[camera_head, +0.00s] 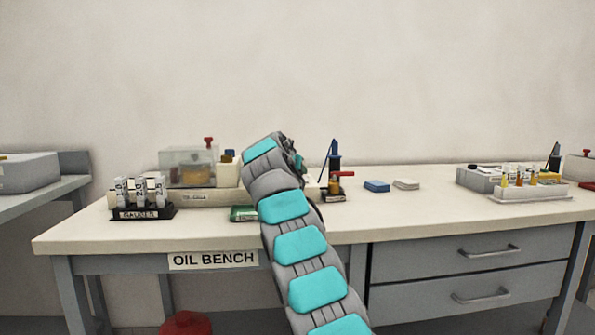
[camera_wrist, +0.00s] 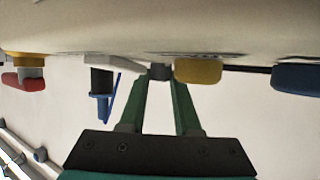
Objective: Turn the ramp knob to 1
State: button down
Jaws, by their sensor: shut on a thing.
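In the wrist view my gripper (camera_wrist: 160,80) has its two green fingers closed on a small dark grey knob (camera_wrist: 160,71). I take it for the ramp knob; its pointer and any numbers cannot be read. The knob sits against a pale surface (camera_wrist: 150,40) at the top of the picture, which appears upside down. In the head view my arm reaches over the bench, and its last link hides the gripper and the knob. Part of a tester unit (camera_head: 200,197) with a clear cover (camera_head: 187,155) shows left of the arm.
The oil bench (camera_head: 480,215) has a rack of labelled vials (camera_head: 143,212) at left. A yellow block (camera_wrist: 198,70) is close beside the fingers.

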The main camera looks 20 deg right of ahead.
jog(key=c, duration=0.6)
grip_release()
jog(key=shift+s+a, duration=0.1)
jog(key=shift+s, duration=0.05)
jog(key=shift+b+v, duration=1.4)
jog(key=shift+v, duration=2.35)
jog(key=shift+r, duration=0.1)
